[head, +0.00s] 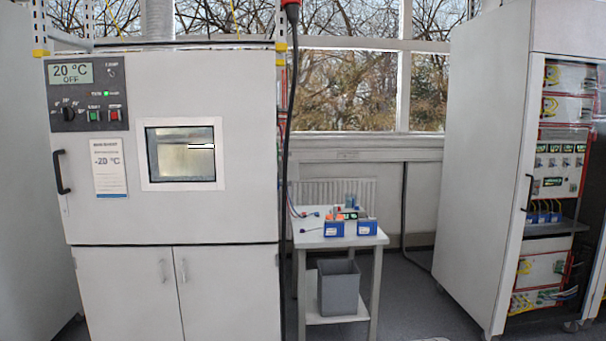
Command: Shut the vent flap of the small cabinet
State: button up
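A light grey test chamber cabinet (105,215) stands at the left with its front door shut. It has a small window (181,154), a door handle at the left and a control panel (86,93) reading 20 °C OFF. I cannot tell whether this is the small cabinet of the task. I cannot make out a vent flap on it or elsewhere. My gripper is not in view.
A small table (335,240) with blue battery packs (367,227) stands right of the chamber, a grey bin (338,288) on its lower shelf. A tall equipment rack (490,150) stands at the right. Dark floor (405,290) lies clear between table and rack.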

aim_at(293, 168)
jog(key=u, duration=0.05)
jog(key=i, duration=2.05)
jog(key=z, duration=0.4)
jog(key=i, duration=1.5)
jog(key=z, duration=0.1)
